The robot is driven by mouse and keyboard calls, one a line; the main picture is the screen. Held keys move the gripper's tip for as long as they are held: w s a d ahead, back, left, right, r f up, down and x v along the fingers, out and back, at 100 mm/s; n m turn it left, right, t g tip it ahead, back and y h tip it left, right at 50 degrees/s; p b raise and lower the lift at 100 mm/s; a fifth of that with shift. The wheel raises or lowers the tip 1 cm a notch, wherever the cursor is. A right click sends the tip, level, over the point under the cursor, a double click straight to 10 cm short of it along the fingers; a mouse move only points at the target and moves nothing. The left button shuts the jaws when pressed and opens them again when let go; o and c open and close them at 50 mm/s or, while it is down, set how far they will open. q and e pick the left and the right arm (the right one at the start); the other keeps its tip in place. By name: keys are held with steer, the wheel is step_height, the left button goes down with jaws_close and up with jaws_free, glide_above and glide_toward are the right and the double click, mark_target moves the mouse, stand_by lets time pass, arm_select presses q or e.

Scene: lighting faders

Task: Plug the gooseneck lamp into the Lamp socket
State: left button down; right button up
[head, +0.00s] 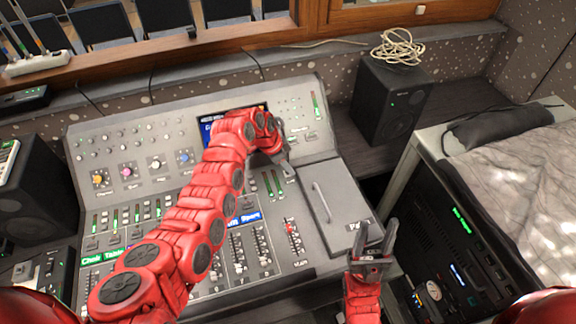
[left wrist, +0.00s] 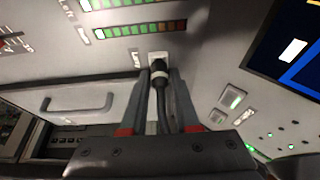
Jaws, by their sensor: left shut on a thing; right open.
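My left gripper (left wrist: 161,76) is shut on the dark, slim gooseneck lamp (left wrist: 160,80). Its black end with a pale ring is between the fingers, and its thin dark neck curves back toward my wrist. The lamp's end meets the pale square Lamp socket (left wrist: 157,56), with a small label beside it. I cannot tell how deep it sits. In the head view my left gripper (head: 284,158) is low over the upper right of the console, and the lamp and socket are hidden there. My right gripper (head: 376,234) is open and empty near the console's lower right corner.
The mixing console (head: 180,125) has faders and a screen (head: 212,122). A lidded panel with a handle (head: 321,203) lies right of the faders. A black speaker (head: 390,100) with a coiled cable (head: 398,47) on top stands behind. A black rack (head: 455,235) is at right.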

arm_select(q)
steer(key=shift+s+f+b, duration=0.1)
steer(key=shift+f+b, duration=0.1)
steer(key=shift+b, duration=0.2)
steer(key=shift+s+f, duration=0.1)
stand_by(0.6)
steer(key=c, duration=0.6)
jaws_free()
